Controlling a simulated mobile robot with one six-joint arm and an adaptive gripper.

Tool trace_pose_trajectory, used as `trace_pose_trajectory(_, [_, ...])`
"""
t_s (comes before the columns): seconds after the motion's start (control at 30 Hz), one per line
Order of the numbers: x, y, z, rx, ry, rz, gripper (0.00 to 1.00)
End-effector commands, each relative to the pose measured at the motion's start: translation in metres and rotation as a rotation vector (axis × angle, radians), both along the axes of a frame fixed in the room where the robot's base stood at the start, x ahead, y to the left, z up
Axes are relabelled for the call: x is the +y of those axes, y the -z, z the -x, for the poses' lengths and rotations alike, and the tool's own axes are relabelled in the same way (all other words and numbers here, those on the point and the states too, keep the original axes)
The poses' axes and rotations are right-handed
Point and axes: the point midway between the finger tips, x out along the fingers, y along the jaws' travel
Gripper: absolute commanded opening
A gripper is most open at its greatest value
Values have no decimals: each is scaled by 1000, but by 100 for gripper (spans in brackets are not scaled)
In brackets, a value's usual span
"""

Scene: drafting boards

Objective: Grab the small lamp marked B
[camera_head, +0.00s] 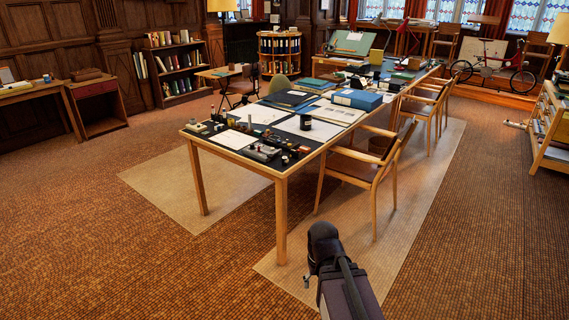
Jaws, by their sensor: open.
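I see no small lamp whose B marking I can read. The near end of the long table (234,138) holds several small dark, red and pale objects (262,152), too small to tell apart or to read. Two larger lamps with yellow shades show at the picture's edges, one at top left (221,5) and one at right (559,30); no letter shows on either. My dark arm rises from the bottom edge, in front of the table and apart from it. I cannot make out the gripper's fingers.
A wooden armchair (368,170) stands close at the table's right side, with more chairs behind it. A blue box (357,99) and a black cup (305,122) stand on the table. A small desk (95,88) is at left. The carpet in front and left is clear.

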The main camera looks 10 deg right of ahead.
Motion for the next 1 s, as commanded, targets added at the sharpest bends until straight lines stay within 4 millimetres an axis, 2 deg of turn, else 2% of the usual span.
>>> trace_pose_trajectory(0.27, [0, -29, 0, 0, 0, 0, 76])
trace_pose_trajectory(0.7, [0, -101, 0, 0, 0, 1, 76])
trace_pose_trajectory(0.83, [0, -112, 0, 0, 0, 1, 76])
trace_pose_trajectory(1.0, [0, -117, 0, 0, 0, 1, 76])
